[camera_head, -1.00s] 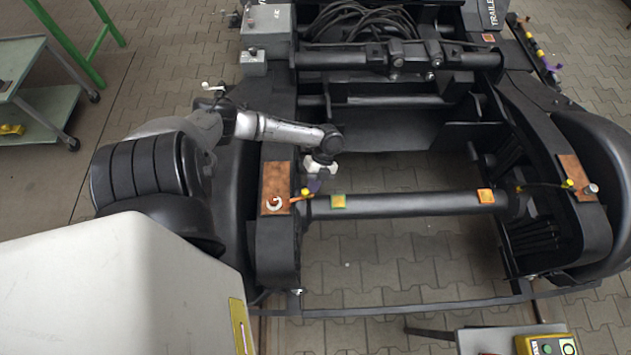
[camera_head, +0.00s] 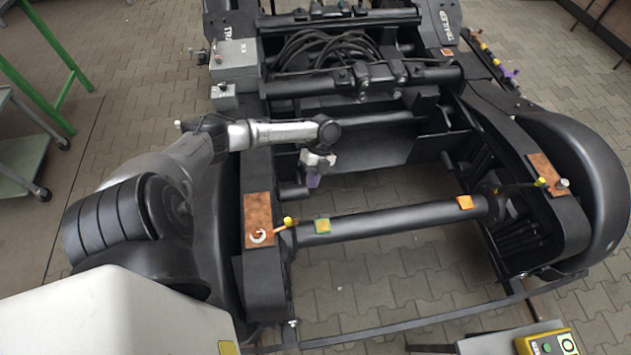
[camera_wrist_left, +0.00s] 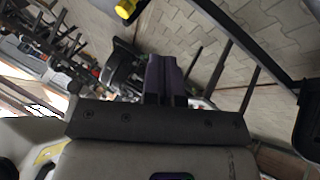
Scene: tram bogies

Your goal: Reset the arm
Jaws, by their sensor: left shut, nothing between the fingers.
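My left arm comes in from the left in the head view and reaches over the near-left side of the black bogie frame (camera_head: 265,285). My left gripper (camera_head: 313,180), with purple fingers, hangs over the opening of the frame, beyond the cross tube (camera_head: 395,218). It is apart from the copper plate (camera_head: 259,215) on the left beam. In the left wrist view the purple fingers (camera_wrist_left: 161,80) are together with nothing between them. My right gripper is not in view.
A second copper plate (camera_head: 550,175) with a yellow-tipped cable sits on the right beam. Coiled black cables (camera_head: 325,50) lie at the back. A yellow button box (camera_head: 547,343) is at the bottom right. Paved floor shows through the frame.

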